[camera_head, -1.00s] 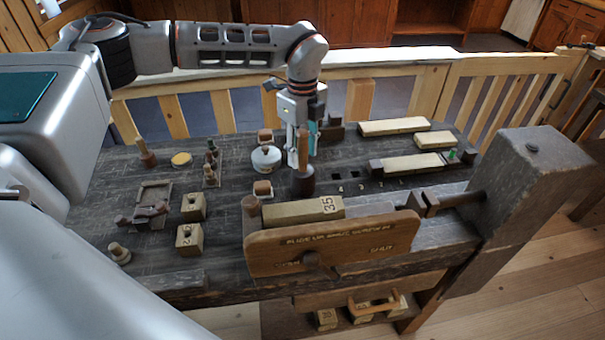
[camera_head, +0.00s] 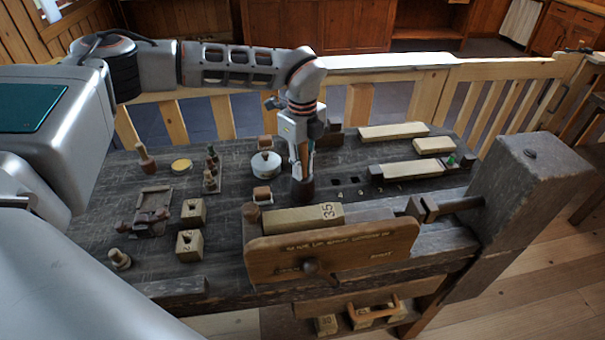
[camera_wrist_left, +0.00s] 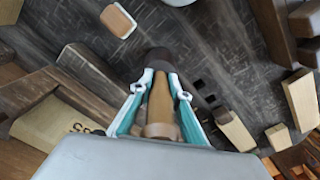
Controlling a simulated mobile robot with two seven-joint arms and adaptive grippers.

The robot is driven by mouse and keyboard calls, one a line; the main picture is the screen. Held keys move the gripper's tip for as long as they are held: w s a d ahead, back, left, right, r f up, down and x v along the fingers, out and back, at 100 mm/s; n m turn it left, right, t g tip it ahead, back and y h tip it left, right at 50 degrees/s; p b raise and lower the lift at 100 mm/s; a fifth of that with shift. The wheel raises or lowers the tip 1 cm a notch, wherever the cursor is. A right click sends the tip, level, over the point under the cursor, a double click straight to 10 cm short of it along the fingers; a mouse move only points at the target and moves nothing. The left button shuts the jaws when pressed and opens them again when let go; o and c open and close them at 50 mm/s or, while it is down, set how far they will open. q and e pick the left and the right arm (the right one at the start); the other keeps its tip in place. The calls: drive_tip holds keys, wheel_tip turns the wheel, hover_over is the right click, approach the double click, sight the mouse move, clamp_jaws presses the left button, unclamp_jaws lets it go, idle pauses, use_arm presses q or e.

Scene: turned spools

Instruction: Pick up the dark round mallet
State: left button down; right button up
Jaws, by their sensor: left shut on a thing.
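The dark round mallet stands upright on the bench, its dark head (camera_head: 302,189) down and its handle up. In the left wrist view its light brown handle (camera_wrist_left: 161,105) lies between the teal-edged fingers, and part of its dark head (camera_wrist_left: 158,58) shows beyond them. My left gripper (camera_head: 303,160) reaches down from above and is shut on the handle; it also shows in the left wrist view (camera_wrist_left: 160,82). The head appears to rest on the bench top. My right gripper is not in view.
A white round tin (camera_head: 265,165) stands just left of the mallet. A block marked 35 (camera_head: 303,217) sits in the vise behind its wooden jaw (camera_head: 335,252). Pale wood bars (camera_head: 394,131) lie to the right. The bench (camera_head: 120,205) is partly bare at left.

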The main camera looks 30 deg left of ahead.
use_arm(q)
wheel_tip(320, 180, up, 20)
drive_tip(key=shift+b, duration=0.45)
drive_tip(key=shift+d, duration=0.1)
idle(0.4)
